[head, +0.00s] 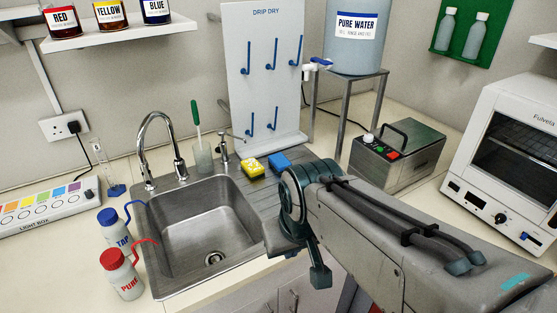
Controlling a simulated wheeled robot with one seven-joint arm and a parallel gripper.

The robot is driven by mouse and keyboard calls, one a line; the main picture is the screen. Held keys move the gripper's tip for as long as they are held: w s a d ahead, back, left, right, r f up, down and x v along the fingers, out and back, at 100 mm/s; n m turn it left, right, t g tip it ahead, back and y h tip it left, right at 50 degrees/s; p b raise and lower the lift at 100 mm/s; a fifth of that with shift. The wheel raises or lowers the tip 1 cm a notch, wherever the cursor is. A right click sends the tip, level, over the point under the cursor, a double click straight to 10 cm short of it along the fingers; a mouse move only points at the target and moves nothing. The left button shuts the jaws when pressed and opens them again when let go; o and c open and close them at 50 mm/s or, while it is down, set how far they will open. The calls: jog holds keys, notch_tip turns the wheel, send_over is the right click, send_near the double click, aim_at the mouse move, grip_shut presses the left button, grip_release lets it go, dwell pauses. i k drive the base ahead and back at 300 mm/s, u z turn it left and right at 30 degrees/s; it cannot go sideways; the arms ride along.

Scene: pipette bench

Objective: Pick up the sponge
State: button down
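A yellow sponge-like block (251,168) with a speckled top lies on the ridged drainboard just right of the sink basin. A blue block (280,163), also sponge-like, lies beside it on the right. My arm reaches in from the lower right, and its wrist is in front of the drainboard, nearer the camera than both blocks. My gripper (319,275) hangs below the wrist over the counter's front edge, apart from both blocks. Only part of it shows, and the arm hides the rest, so its opening cannot be made out.
The steel sink (211,234) and tap (160,140) stand to the left, with a cup (202,158) holding a green-handled brush behind. A pegboard (265,80) rises behind the blocks. A grey box (398,155) and white oven (510,150) stand right. Two bottles stand left.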

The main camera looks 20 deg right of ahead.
aim_at(252, 168)
jog(key=z, duration=0.1)
jog(key=k, duration=1.3)
jog(key=z, duration=0.7)
jog(key=i, duration=1.4)
jog(key=u, duration=0.5)
jog(key=i, duration=0.65)
jog(key=u, duration=0.7)
